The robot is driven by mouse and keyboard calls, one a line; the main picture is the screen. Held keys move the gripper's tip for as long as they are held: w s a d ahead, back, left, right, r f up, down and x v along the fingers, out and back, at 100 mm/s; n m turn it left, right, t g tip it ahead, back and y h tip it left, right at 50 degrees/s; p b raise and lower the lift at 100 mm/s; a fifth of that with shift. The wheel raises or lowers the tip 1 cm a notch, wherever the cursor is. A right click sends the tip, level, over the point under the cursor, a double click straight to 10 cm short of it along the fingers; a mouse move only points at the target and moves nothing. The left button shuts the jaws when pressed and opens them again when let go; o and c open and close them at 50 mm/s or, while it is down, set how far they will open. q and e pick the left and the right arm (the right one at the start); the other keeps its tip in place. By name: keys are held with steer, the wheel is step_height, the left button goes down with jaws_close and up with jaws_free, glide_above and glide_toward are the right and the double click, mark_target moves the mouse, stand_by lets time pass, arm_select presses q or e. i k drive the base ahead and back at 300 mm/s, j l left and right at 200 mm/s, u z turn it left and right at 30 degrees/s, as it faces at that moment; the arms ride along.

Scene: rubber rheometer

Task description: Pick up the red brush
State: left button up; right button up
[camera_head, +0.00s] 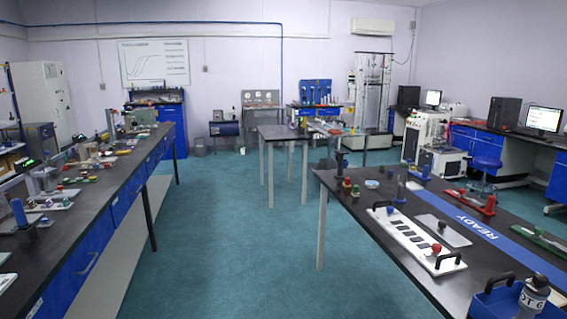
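I cannot make out a red brush for certain. A long red item (470,202) with a dark raised part lies on the right black table (345,200), beyond the blue strip. It may be the brush, but it is too small to tell. Neither of my grippers is in view, so nothing shows whether they are open or holding anything.
On the right table are a white slotted tray (414,236) with black handles, a grey plate (443,230), a green item (541,240), a blue "READY" strip (478,229) and a blue caddy (490,303). A cluttered bench (95,205) runs along the left. The teal floor (225,225) between is clear.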

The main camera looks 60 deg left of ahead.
mark_target(346, 185)
steer(key=u, duration=1.6)
